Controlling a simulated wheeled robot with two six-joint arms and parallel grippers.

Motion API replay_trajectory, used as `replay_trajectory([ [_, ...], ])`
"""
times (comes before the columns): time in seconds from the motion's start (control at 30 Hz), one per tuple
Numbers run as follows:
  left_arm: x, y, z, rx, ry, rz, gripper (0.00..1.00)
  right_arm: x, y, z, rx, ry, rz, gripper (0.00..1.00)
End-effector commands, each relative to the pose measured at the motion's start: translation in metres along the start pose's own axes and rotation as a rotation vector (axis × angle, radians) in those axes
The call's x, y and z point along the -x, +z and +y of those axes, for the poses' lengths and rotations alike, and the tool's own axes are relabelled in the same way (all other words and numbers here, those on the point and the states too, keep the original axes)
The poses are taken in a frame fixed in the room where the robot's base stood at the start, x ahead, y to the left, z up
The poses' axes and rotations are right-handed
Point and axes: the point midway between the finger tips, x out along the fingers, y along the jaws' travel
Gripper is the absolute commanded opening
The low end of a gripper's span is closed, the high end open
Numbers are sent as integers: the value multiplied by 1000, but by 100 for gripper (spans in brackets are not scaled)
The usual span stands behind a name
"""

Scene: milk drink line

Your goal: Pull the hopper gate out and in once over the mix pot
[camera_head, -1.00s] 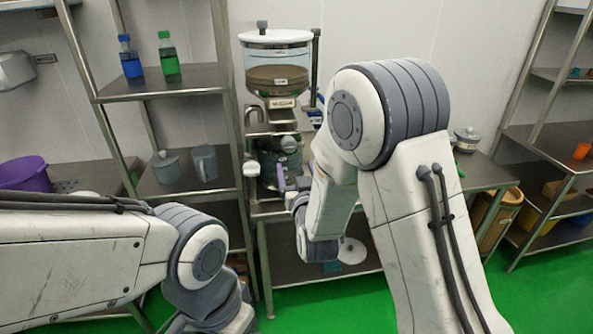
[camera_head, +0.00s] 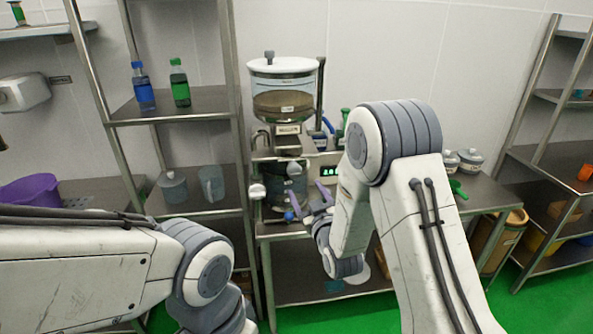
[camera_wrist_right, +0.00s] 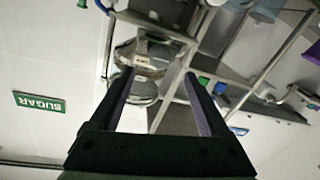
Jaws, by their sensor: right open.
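The hopper (camera_head: 285,104) is a clear drum with a white lid and brown powder inside, on a metal stand. The small labelled metal part (camera_head: 288,130) is under it; I cannot tell which piece is the gate. A dark, glassy pot (camera_head: 285,187), apparently the mix pot, stands below. My right gripper (camera_head: 308,208) is open, its purple fingers beside the pot's lower right. In the right wrist view the open fingers (camera_wrist_right: 159,74) have nothing clearly held between them, and round metal parts lie beyond. Only my left arm shows; its gripper is out of frame.
A digital display (camera_head: 328,171) is right of the pot, partly behind my right arm. A shelf rack (camera_head: 180,107) on the left holds blue and green bottles. Lidded pots (camera_head: 468,160) stand on the right side of the steel table. A SUGAR sign (camera_wrist_right: 38,102) is on the wall.

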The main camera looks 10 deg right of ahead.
Motion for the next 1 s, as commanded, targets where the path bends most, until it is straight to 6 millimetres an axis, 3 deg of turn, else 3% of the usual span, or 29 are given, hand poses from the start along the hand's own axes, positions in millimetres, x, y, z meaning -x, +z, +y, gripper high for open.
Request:
replay_trajectory([
  [0.6,47,-2,3,-8,0,-1,98,-90,-2,0,7,-6,2,80],
  [1.0,51,-2,4,-9,0,-1,98,-103,1,-1,7,-6,2,80],
])
